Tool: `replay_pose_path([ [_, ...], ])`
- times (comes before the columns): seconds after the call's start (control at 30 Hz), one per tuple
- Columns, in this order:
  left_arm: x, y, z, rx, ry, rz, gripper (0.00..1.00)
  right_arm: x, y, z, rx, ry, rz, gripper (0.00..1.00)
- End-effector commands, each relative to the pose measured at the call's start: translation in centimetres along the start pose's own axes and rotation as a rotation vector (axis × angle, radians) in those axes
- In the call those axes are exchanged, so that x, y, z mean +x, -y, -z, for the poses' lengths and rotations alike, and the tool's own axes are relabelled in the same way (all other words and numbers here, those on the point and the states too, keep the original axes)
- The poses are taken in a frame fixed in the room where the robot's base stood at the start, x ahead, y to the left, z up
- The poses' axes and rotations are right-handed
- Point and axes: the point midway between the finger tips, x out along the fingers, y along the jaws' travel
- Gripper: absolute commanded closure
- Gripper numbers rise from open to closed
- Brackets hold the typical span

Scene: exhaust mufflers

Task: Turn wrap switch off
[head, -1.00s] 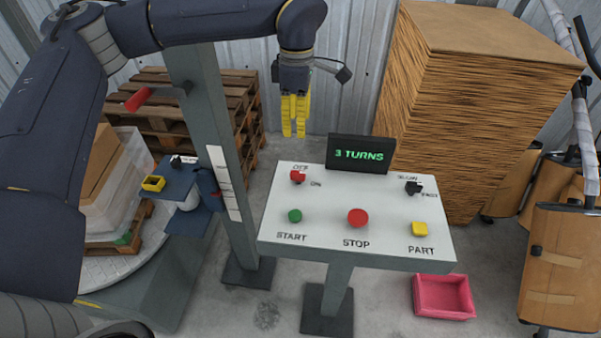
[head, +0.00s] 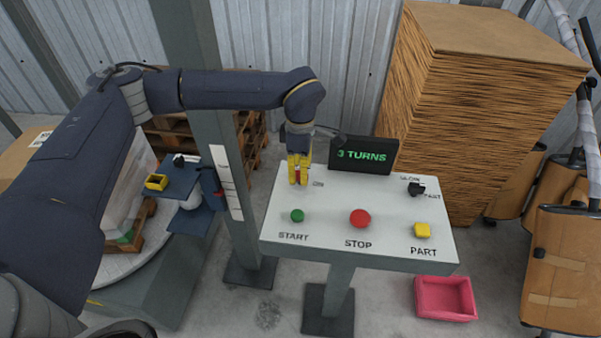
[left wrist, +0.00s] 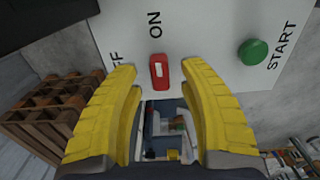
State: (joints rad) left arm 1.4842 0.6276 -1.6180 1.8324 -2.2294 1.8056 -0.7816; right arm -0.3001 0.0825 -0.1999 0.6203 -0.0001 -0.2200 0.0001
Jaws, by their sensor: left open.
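The red wrap switch (left wrist: 159,72) sits on the white control panel (head: 330,200), between the OFF and ON labels in the left wrist view. Its knob has a pale mark. My left gripper (head: 299,180) is over the panel's upper left corner at the switch. In the left wrist view the yellow fingers of my left gripper (left wrist: 162,75) are open, one on each side of the switch, with nothing held. In the head view the fingers hide most of the switch and the OFF label. My right gripper is not in view.
The green START button (head: 297,216), red STOP button (head: 360,218), yellow PART button (head: 422,230) and black selector (head: 416,189) share the panel. A display (head: 363,155) reading "3 TURNS" stands at its back edge. A grey post (head: 220,150) rises left of it.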

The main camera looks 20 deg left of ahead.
Motion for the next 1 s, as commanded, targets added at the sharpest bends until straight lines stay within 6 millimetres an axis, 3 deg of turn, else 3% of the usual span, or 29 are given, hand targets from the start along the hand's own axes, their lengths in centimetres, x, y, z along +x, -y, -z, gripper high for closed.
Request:
replay_pose_path([
  [0.2,1.17,0.04,-0.03,0.001,0.001,0.001,0.58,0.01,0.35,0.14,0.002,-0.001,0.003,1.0],
  [0.57,1.33,0.02,-0.03,0.001,0.001,0.0,0.56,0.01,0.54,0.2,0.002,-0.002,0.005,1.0],
  [0.93,1.31,0.03,-0.02,0.001,0.001,0.0,0.99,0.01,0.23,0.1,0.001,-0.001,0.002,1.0],
  [1.0,1.32,0.03,-0.02,0.001,0.001,0.0,1.0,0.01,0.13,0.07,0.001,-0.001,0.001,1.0],
])
